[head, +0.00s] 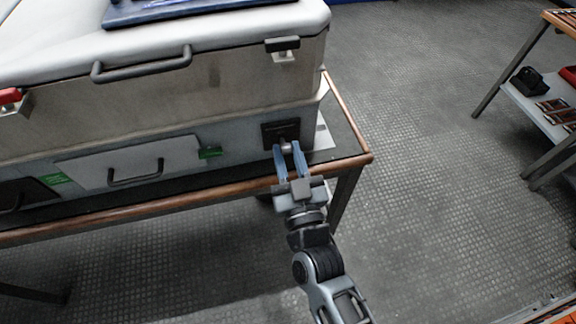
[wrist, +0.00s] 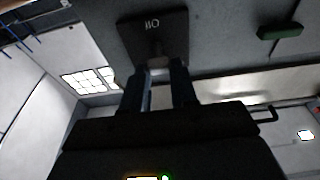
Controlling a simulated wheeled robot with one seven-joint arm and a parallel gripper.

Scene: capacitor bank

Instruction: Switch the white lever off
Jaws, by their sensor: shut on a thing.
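The white lever (head: 287,149) is a small pale stub on a dark square plate (head: 281,132) at the right end of the cabinet's lower front. In the wrist view the plate (wrist: 152,24) shows pale lettering, seen upside down. The lever (wrist: 157,64) looks shadowed there. My gripper (head: 288,147) reaches up to the plate from the front. Its two blue-grey fingers are shut on the lever, one on each side. The fingers hide much of the lever, and its exact angle cannot be told.
The cabinet (head: 235,80) stands on a wood-edged table (head: 200,200). Left of the plate are a green tab (head: 210,153) and a drawer with a dark handle (head: 137,174). A shelf table (head: 545,105) stands at the right. The floor between is clear.

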